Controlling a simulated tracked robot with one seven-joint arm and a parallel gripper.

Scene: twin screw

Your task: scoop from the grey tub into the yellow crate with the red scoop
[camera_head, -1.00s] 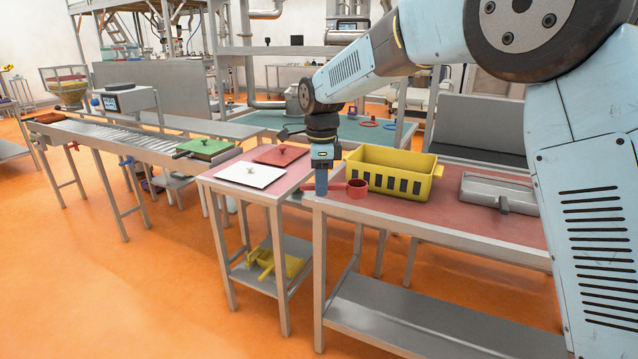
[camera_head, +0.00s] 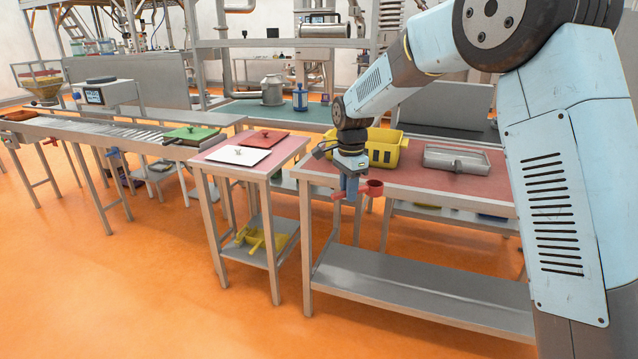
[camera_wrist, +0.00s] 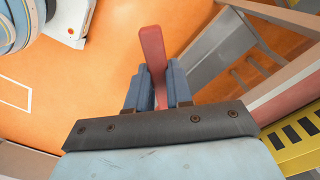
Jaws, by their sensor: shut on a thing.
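My gripper (camera_head: 350,192) is shut on the handle of the red scoop (camera_head: 374,187). It hangs at the front edge of the red-topped table, in front of the yellow crate. The scoop's cup points to the right. In the wrist view the red handle (camera_wrist: 153,55) stands between the two blue fingers; the cup is not seen there. The yellow crate (camera_head: 382,156) stands on the table behind my gripper, which partly hides it. Its slotted side also shows in the wrist view (camera_wrist: 300,148). The grey tub (camera_head: 456,160) lies to the right of the crate; its contents cannot be made out.
The red-topped table (camera_head: 420,187) has a lower metal shelf (camera_head: 420,300). To its left, a smaller table holds a white lid (camera_head: 238,156) and a red lid (camera_head: 266,138). A green lid (camera_head: 195,135) lies on the conveyor further left. Orange floor in front is clear.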

